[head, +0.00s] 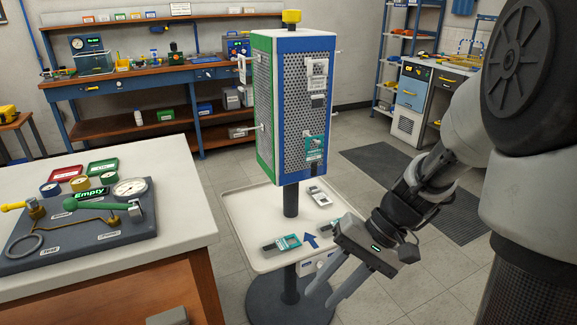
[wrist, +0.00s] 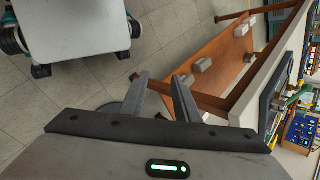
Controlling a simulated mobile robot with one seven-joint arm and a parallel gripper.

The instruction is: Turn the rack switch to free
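The rack (head: 291,95) is an upright tower with pegboard faces, blue and green edges and a yellow knob (head: 291,16) on top. It stands on a dark post through a white tray (head: 240,222). A small pale box with a blue label (head: 308,268) sits under the tray's front edge, partly behind my gripper; I cannot tell whether it is the rack switch, and no switch setting is readable. My gripper (head: 321,297) is open and empty, its fingers pointing down-left, in front of the tray. In the wrist view my gripper (wrist: 159,76) also shows spread, empty fingers.
Several small devices and a blue arrow (head: 311,241) are on the tray. A bench (head: 170,240) with a gauge board (head: 85,235) stands left; its wooden underside shows in the wrist view (wrist: 215,75). A workbench (head: 185,75) lines the back wall.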

